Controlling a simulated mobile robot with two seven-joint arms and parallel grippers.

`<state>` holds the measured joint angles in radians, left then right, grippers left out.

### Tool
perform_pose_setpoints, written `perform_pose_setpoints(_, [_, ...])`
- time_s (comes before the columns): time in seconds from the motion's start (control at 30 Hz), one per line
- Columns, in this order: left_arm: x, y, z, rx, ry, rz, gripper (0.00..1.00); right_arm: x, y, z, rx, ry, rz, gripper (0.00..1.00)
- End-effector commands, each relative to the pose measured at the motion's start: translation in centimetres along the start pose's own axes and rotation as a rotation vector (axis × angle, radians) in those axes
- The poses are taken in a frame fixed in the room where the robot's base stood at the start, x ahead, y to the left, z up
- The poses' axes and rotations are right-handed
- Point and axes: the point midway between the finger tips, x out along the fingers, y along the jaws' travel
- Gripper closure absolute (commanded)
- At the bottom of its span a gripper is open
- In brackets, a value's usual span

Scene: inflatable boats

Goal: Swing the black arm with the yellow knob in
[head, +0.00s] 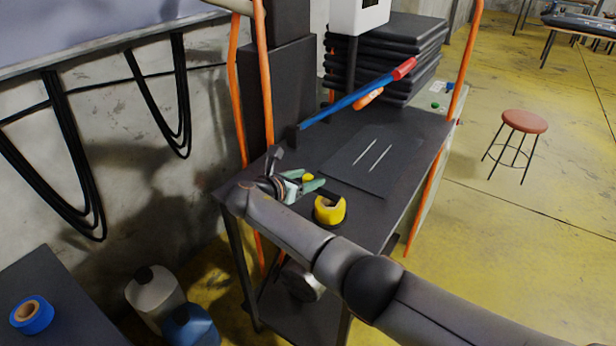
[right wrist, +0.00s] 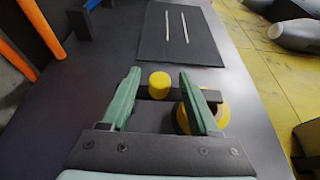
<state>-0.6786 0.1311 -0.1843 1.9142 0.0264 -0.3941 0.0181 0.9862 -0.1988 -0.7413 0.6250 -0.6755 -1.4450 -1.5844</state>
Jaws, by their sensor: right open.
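The yellow knob (right wrist: 159,82) stands up between the fingertips of my right gripper (right wrist: 160,74), apart from both fingers. The black arm (right wrist: 178,94) shows as a dark bar by the knob, running right behind the right finger; the rest of it is hard to tell from the dark table. In the head view the knob (head: 308,177) shows as a small yellow spot between the teal fingers of my right gripper (head: 311,180), low over the table's near left part. The right gripper is open and empty. My left gripper is not in view.
A yellow tape roll (head: 330,210) lies close by on the dark table (head: 400,150); the right finger partly hides it in the wrist view. A blue bar with a red end (head: 350,98) slants above the table. Orange posts (head: 238,100) stand at its sides. Black folded stacks (head: 425,45) lie behind.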

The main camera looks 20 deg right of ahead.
Motion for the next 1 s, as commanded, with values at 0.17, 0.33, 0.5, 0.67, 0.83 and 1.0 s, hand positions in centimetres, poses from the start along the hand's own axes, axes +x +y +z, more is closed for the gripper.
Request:
perform_pose_setpoints(0.17, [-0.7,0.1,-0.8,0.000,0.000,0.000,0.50,-3.5,0.1,0.2,0.002,0.001,0.006,0.38])
perform_pose_setpoints(0.33, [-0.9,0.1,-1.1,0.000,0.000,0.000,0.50,-7.3,0.1,0.1,0.002,0.003,0.005,0.38])
perform_pose_setpoints(0.5, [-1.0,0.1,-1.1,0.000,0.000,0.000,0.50,-10.1,0.1,0.0,0.001,0.001,0.003,0.38])
perform_pose_setpoints(0.67, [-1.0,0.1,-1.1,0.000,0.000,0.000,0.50,-11.4,0.0,0.0,0.001,0.001,0.000,0.38])
perform_pose_setpoints(0.83, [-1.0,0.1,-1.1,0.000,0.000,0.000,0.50,-11.7,0.0,0.0,0.001,0.000,0.000,0.38])
perform_pose_setpoints(1.0, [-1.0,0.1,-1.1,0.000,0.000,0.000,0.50,-11.7,0.0,0.0,0.001,0.000,0.000,0.38])
